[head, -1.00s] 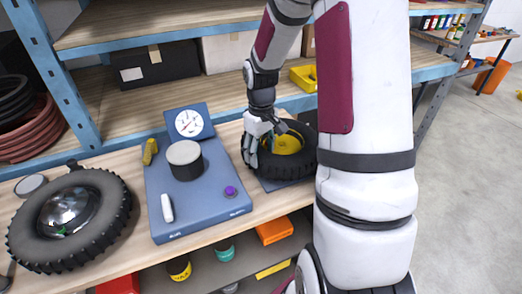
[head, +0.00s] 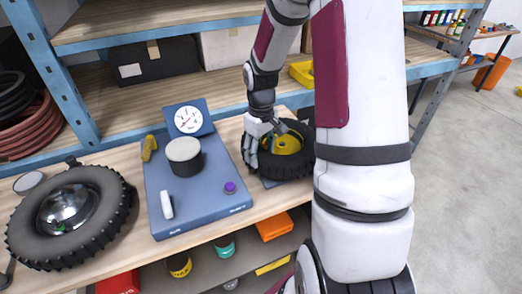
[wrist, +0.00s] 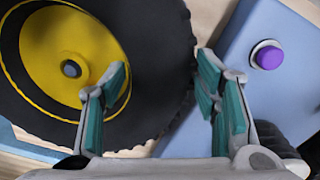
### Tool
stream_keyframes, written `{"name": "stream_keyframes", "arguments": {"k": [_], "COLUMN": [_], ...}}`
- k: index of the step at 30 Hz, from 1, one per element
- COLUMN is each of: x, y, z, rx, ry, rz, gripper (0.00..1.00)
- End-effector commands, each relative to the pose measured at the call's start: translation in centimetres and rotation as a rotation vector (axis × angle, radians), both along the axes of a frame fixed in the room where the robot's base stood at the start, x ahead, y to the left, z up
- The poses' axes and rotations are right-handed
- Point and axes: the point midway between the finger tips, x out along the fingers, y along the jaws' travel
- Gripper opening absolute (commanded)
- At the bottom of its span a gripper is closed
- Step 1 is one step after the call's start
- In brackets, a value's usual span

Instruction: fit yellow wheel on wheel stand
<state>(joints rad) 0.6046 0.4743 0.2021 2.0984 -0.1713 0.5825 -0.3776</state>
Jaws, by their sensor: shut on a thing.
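The yellow wheel (head: 288,145) has a yellow hub and a black tyre and lies roughly flat at the back right of the bench, partly behind my arm. In the wrist view its hub (wrist: 45,45) has a dark round centre; I cannot tell whether this is a hole or a post. My gripper (wrist: 165,95) is shut on the tyre's wall, one finger inside the rim and the other outside.
A blue device (head: 200,215) with a dial, a grey-topped cylinder (head: 184,155) and a purple button (head: 230,187) stands left of the wheel. A large black tyre (head: 110,195) with a shiny dome lies further left. Shelves with boxes rise behind the bench.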

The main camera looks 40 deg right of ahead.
Motion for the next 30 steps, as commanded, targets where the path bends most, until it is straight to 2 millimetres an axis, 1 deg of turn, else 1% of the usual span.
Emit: {"name": "stream_keyframes", "arguments": {"k": [10,30], "x": [0.1,0.1], "y": [0.0,0.0], "z": [-0.1,-1.4], "rx": [-0.001,-0.001], "ry": [-0.002,-0.001], "rz": [0.000,0.001], "gripper": [0.03,0.03]}}
